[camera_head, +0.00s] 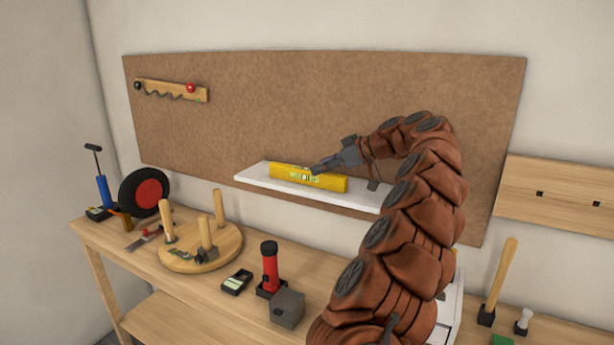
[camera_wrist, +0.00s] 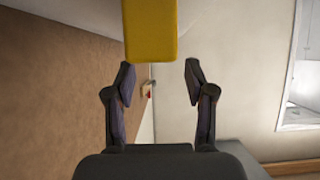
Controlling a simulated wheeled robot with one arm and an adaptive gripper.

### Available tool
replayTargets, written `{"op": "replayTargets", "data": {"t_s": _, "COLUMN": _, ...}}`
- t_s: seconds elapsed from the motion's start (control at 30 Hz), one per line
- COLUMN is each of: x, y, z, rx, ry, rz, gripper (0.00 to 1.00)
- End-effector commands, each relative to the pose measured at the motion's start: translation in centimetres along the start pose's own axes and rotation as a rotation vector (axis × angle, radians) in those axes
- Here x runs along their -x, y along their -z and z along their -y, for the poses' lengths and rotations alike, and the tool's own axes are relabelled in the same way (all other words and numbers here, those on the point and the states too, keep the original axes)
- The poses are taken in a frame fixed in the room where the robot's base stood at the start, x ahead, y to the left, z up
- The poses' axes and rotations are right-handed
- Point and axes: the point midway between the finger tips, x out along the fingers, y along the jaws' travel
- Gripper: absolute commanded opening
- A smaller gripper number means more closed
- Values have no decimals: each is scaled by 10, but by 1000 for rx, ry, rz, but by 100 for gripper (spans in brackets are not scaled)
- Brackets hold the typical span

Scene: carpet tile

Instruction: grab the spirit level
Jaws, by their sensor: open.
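The yellow spirit level (camera_head: 290,176) lies lengthwise on a white wall shelf (camera_head: 257,182) mounted on the brown board. My gripper (camera_head: 316,170) is at the level's upper front side, around its middle, in the head view; whether it touches cannot be told. In the wrist view, the yellow end of the level (camera_wrist: 151,30) shows at the top centre, beyond the fingertips. My gripper (camera_wrist: 159,80) is open there, with one finger on each side and nothing between the tips. My arm hides the right end of the shelf.
The workbench (camera_head: 150,262) below holds a round wooden stool top with legs (camera_head: 190,258), a red flashlight (camera_head: 270,262), a grey block (camera_head: 288,308), a wheel (camera_head: 144,192) and a mallet-like tool (camera_head: 499,280). A wooden rack (camera_head: 560,197) is on the right wall. The board above the shelf is mostly bare.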

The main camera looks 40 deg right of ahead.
Motion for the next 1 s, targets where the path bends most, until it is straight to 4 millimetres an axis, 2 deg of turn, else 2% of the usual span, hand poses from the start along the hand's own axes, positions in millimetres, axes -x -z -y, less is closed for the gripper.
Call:
{"op": "replayTargets", "data": {"t_s": 0.43, "x": -46, "y": 3, "z": -1, "rx": -4, "ry": 6, "rz": 1, "gripper": 54}}
{"op": "replayTargets", "data": {"t_s": 0.7, "x": -49, "y": 2, "z": -2, "rx": -2, "ry": 2, "rz": 0, "gripper": 54}}
{"op": "replayTargets", "data": {"t_s": 1.0, "x": -49, "y": 2, "z": -2, "rx": -1, "ry": 2, "rz": 0, "gripper": 23}}
